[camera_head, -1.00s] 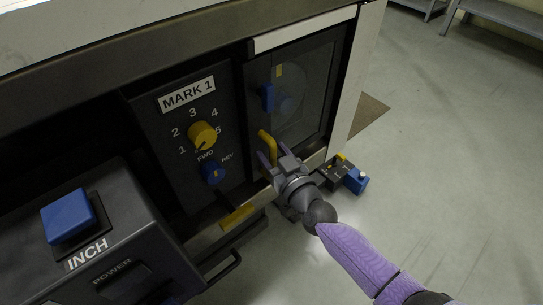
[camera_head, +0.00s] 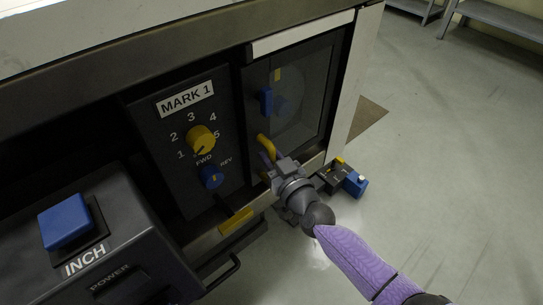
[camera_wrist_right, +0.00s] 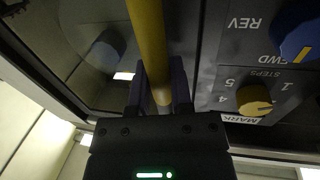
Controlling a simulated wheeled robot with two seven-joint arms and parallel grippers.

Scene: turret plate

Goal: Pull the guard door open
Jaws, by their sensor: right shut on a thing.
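The guard door (camera_head: 312,98) is a dark-framed clear panel on the machine's front, right of the MARK 1 panel. It looks closed. Its yellow handle (camera_head: 265,144) is at the lower left of the door. My right gripper (camera_head: 271,164) is at this handle, shut on it. In the right wrist view the yellow handle bar (camera_wrist_right: 147,40) runs down between the purple fingers (camera_wrist_right: 160,92). The handle's lower part is hidden by the gripper in the head view. My left gripper is not in view.
The MARK 1 panel (camera_head: 185,98) has a yellow dial (camera_head: 201,138) and a blue knob (camera_head: 212,177). The box with the blue INCH button (camera_head: 65,222) stands at lower left. A small blue-and-yellow device (camera_head: 354,184) is beyond my right wrist. Open floor (camera_head: 460,150) lies right.

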